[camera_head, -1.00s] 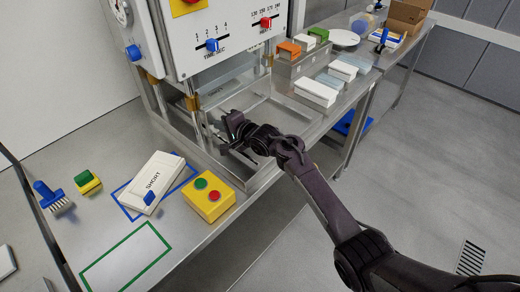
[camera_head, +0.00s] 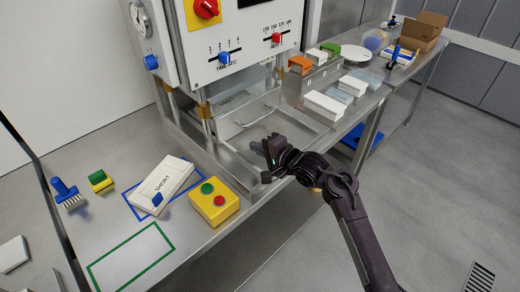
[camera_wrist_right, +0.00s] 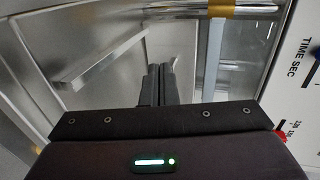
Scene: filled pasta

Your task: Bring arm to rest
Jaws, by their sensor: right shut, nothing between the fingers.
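My right gripper (camera_head: 268,160) is at the front edge of the metal tray (camera_head: 235,158) under the press machine, in the head view. In the right wrist view the two fingers (camera_wrist_right: 159,84) are together, shut with nothing between them. A metal bar handle (camera_wrist_right: 92,66) shows in front of them to the left in that view. My right arm comes in from the lower right and hangs over the front edge of the bench. My left gripper does not show in the head view.
The machine panel (camera_head: 250,45) stands above the tray. A yellow button box (camera_head: 214,203) and a white box marked SHORT (camera_head: 162,185) lie on the bench to the left. Several boxes, such as a white one (camera_head: 325,107), stand at the right. The floor at the right is clear.

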